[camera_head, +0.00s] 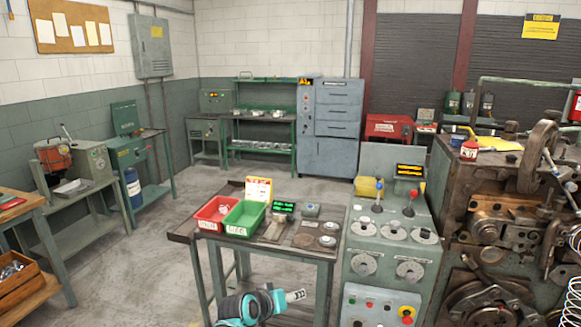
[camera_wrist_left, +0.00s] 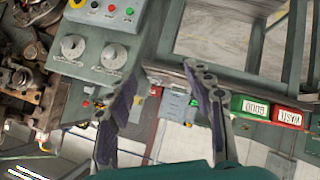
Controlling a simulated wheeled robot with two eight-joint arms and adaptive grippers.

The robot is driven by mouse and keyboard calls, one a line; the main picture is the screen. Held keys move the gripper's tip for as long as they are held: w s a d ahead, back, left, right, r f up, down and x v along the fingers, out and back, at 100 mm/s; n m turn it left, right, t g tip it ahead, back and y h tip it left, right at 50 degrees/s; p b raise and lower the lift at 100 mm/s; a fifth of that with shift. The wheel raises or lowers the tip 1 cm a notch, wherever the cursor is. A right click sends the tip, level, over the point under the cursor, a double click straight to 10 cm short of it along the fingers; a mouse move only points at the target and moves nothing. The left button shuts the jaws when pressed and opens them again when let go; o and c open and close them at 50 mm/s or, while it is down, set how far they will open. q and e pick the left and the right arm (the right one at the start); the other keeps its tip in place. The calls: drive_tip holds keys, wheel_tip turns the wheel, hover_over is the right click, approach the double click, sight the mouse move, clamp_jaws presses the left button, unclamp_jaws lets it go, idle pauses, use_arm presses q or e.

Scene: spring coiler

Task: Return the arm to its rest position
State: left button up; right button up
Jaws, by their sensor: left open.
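My left arm (camera_head: 245,308) shows as a teal and dark piece at the bottom of the head view, in front of the small bench. A grey finger part of my left gripper (camera_head: 295,296) sticks out to its right, low beside the control cabinet. In the left wrist view my left gripper (camera_wrist_left: 163,82) is open, its two dark-padded fingers spread apart with nothing held between them. The picture there is turned, with the bench and control cabinet beyond the fingers. My right gripper is not in view.
The bench (camera_head: 277,248) carries a red bin (camera_head: 214,213), a green bin (camera_head: 245,219) and a scale with a green display (camera_head: 284,207). The control cabinet (camera_head: 385,270) and coiling machine (camera_head: 500,225) stand to the right. Floor (camera_head: 130,275) is clear at left.

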use_arm(q)
drive_tip(key=s+a+y, duration=0.1)
drive_tip(key=s+a, duration=0.4)
drive_tip(key=s, duration=0.4)
drive_tip(key=s+a+f+g+y, duration=0.1)
drive_tip(key=s+a+y, duration=0.1)
drive_tip(key=s+a, duration=0.4)
drive_tip(key=s+a+g+y, duration=0.1)
drive_tip(key=s+a, duration=0.5)
drive_tip(key=s, duration=0.6)
drive_tip(key=shift+s+a+f+y, duration=0.2)
drive_tip(key=shift+f+y, duration=0.1)
drive_tip(key=shift+y, duration=0.4)
